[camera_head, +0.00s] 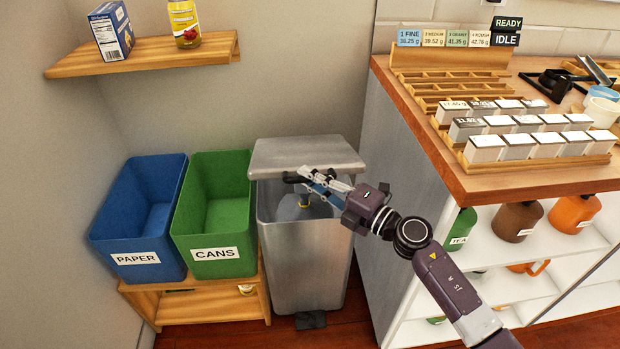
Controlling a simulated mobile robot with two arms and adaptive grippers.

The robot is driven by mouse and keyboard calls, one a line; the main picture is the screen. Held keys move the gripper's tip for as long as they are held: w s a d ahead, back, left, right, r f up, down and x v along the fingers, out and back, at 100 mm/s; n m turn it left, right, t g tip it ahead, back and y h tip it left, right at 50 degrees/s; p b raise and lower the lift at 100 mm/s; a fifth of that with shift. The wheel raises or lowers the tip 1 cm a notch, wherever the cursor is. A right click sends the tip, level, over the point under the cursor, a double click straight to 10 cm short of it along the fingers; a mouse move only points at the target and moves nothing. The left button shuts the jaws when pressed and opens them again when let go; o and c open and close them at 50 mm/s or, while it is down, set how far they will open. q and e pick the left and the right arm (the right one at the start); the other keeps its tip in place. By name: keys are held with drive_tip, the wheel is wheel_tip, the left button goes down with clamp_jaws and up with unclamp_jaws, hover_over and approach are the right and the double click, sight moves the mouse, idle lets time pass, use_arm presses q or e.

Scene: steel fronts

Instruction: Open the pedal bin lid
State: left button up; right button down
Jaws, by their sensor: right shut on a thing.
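The steel pedal bin (300,265) stands on the floor beside the counter, with its dark pedal (310,320) at the foot. Its lid (305,154) is raised at the front, and part of the inside shows below it. My right gripper (303,181) reaches in from the right and is shut at the lid's front edge, where a small dark part shows. The fingers partly hide this contact, so the exact grip is hard to see. Something grey with a yellow spot shows in the bin's opening. My left gripper is not in view.
A blue PAPER bin (112,238) and a green CANS bin (190,240) sit on a low wooden stand (200,308) at left. A wooden shelf (150,58) hangs above. The counter (425,125) with racks of blocks (530,145) stands close at right.

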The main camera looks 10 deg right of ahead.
drive_tip(key=c, duration=1.9)
unclamp_jaws()
drive_tip(key=shift+c, duration=0.2)
drive_tip(key=v, duration=0.7)
drive_tip(key=shift+s+d, duration=0.25)
